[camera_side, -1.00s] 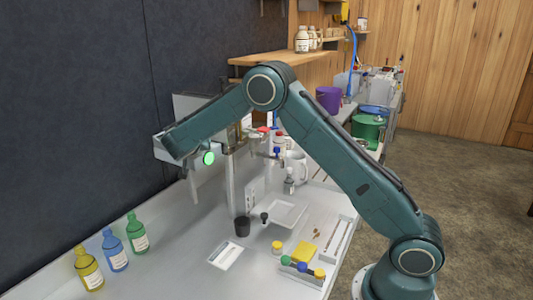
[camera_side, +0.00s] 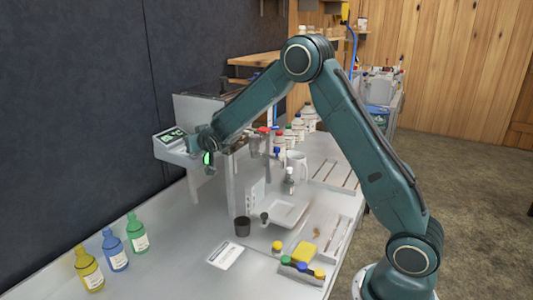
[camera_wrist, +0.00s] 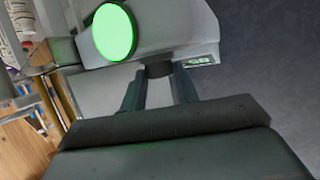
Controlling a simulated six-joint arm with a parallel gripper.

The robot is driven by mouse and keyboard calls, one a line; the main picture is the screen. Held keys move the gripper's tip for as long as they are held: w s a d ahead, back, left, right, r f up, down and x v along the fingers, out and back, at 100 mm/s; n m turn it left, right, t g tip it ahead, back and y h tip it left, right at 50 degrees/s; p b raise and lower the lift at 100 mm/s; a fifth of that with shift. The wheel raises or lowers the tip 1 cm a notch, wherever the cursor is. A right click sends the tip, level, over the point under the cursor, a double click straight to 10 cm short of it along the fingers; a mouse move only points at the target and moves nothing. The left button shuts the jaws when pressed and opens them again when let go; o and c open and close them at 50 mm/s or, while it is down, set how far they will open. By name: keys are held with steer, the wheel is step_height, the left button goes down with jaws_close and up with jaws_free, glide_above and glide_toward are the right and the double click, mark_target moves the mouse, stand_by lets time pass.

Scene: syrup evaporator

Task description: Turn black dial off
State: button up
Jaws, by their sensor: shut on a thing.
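A light grey control box (camera_side: 172,150) with a lit display on top stands at the left in the side view. Its front has a bright green light (camera_wrist: 113,32), which also glows in the side view (camera_side: 207,158). The black dial (camera_wrist: 158,70) shows in the wrist view as a short dark knob below the box front, beside the green light. My gripper (camera_wrist: 161,76) is shut on the dial, one finger on each side. How far the dial is turned cannot be told. In the side view my gripper hides the dial.
Yellow, blue and green bottles (camera_side: 115,250) stand at the front left. White bottles and a mug (camera_side: 297,162) stand further back.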

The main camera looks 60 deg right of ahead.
steer(key=shift+s+d+n+t+y, duration=0.1)
steer(key=shift+d+n+t+y, duration=0.2)
steer(key=shift+n+y, duration=0.7)
steer(key=shift+s+d+n+t+y, duration=0.1)
steer(key=shift+d+n+t+y, duration=0.15)
steer(key=shift+n+y, duration=0.7)
steer(key=shift+w+d+n+y, duration=0.1)
steer(key=shift+d+n+y, duration=0.05)
steer(key=shift+n+y, duration=1.4)
steer(key=shift+y, duration=0.4)
steer(key=o, duration=1)
steer(key=shift+c, duration=0.2)
steer(key=v, duration=1.4)
steer(key=shift+w, duration=0.1)
